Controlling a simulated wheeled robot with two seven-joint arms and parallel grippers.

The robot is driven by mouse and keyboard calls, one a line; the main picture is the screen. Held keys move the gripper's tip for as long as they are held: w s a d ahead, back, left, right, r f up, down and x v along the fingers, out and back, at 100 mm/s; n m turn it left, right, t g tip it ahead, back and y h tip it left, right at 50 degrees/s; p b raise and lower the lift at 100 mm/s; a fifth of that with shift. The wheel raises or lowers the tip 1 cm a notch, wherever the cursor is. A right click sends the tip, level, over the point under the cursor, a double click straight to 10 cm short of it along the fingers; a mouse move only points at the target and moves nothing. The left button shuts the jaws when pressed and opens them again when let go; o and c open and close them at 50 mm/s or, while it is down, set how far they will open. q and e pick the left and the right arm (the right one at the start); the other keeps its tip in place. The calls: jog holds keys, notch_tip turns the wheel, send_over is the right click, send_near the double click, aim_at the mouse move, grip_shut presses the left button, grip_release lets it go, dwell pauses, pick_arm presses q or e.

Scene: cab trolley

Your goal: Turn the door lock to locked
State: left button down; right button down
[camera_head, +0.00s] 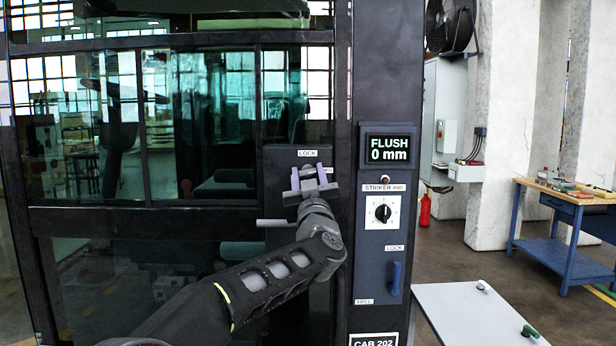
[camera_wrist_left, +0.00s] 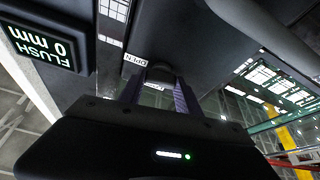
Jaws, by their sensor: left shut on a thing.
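The door lock sits on a dark plate (camera_head: 276,178) at the right side of the cab door (camera_head: 90,215). A LOCK label (camera_head: 307,153) is above it, and a partly covered label is at its right. My left gripper (camera_head: 308,173) is at the lock and hides its knob in the head view. In the left wrist view, its purple fingers stand on both sides of the dark knob (camera_wrist_left: 160,70), shut on it. An OPEN label (camera_wrist_left: 135,59) shows beside the knob. The knob's exact angle is hard to tell. My right gripper is out of view.
On the post right of the door are a display (camera_head: 388,148) reading FLUSH 0 mm, a striker dial (camera_head: 382,212) and a blue lever (camera_head: 395,279) between LOCK and FREE labels. A grey handle bar (camera_head: 274,223) is below the lock. A white table (camera_head: 465,315) stands at lower right.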

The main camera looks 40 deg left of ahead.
pick_arm(q)
jog(key=n+g+y, duration=0.1)
jog(key=n, duration=0.1)
jog(key=n+g, duration=0.1)
jog(key=n, duration=0.2)
jog(key=shift+d+y, duration=0.15)
jog(key=shift+y, duration=0.25)
jog(key=n+g, duration=0.1)
jog(key=n, duration=0.1)
jog(key=n+g+p, duration=0.1)
jog(key=n, duration=0.1)
jog(key=shift+r+n+g+y, duration=0.15)
jog(key=shift+n+g+y, duration=0.15)
jog(key=shift+n, duration=0.1)
jog(key=n+g+p, duration=0.1)
jog(key=n, duration=0.2)
jog(key=n+g+p, duration=0.1)
jog(key=n, duration=0.2)
jog(key=shift+w+r+g, duration=0.1)
jog(key=shift+g, duration=0.2)
jog(key=shift+n+g+h+p, duration=0.3)
jog(key=shift+n+h+p, duration=0.45)
jog(key=shift+n, duration=0.95)
jog(key=c, duration=0.8)
grip_release()
jog(key=shift+c, duration=0.2)
